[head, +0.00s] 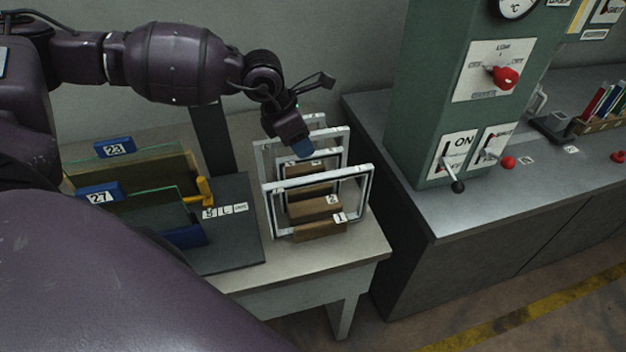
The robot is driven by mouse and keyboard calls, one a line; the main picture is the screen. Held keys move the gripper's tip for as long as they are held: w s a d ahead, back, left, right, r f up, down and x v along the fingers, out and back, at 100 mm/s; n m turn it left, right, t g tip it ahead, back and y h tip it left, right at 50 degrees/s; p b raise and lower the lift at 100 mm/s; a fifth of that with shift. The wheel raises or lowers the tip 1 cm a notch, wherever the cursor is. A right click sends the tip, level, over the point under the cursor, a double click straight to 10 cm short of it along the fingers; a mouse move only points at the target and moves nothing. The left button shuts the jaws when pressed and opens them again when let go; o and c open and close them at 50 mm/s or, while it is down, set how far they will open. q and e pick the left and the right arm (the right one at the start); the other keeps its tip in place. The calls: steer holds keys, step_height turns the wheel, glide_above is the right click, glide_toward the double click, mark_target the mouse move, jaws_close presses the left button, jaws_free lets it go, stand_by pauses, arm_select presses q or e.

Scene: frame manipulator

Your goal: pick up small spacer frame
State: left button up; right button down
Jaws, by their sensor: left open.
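Several small spacer frames, white and rectangular, stand upright one behind another in brown slotted blocks on the grey table. The front spacer frame (272,212) stands by the blocks labelled 1 and 2. A middle spacer frame (259,158) stands behind it, and another shows partly at the back. My left gripper (303,151) comes in from the upper left and hangs just over the middle frame's top bar. It is open, pointing down; the picture does not show whether it touches the frame. No right gripper is in view.
A dark mat (238,250) with glass plates in holders, blue tags 23 (115,147) and 27 (99,193), lies left of the frames. A green control column (415,100) with levers stands to the right on a grey bench (460,205).

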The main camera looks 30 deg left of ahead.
mark_target(313, 159)
arm_select(q)
steer(key=shift+x, duration=0.8)
steer(key=shift+d+f, duration=0.25)
steer(key=shift+f, duration=0.15)
steer(key=p+x, duration=0.1)
steer(key=x, duration=0.3)
steer(key=shift+w+f, duration=0.15)
arm_select(e)
steer(key=shift+w+r, duration=0.4)
steer(key=shift+r, duration=0.35)
steer(key=shift+s+f, duration=0.1)
steer(key=shift+s, duration=0.05)
arm_select(q)
steer(key=shift+f, duration=0.2)
arm_select(e)
steer(key=shift+s+f, duration=0.35)
steer(key=shift+f, duration=0.1)
arm_select(q)
steer(key=shift+c, duration=0.3)
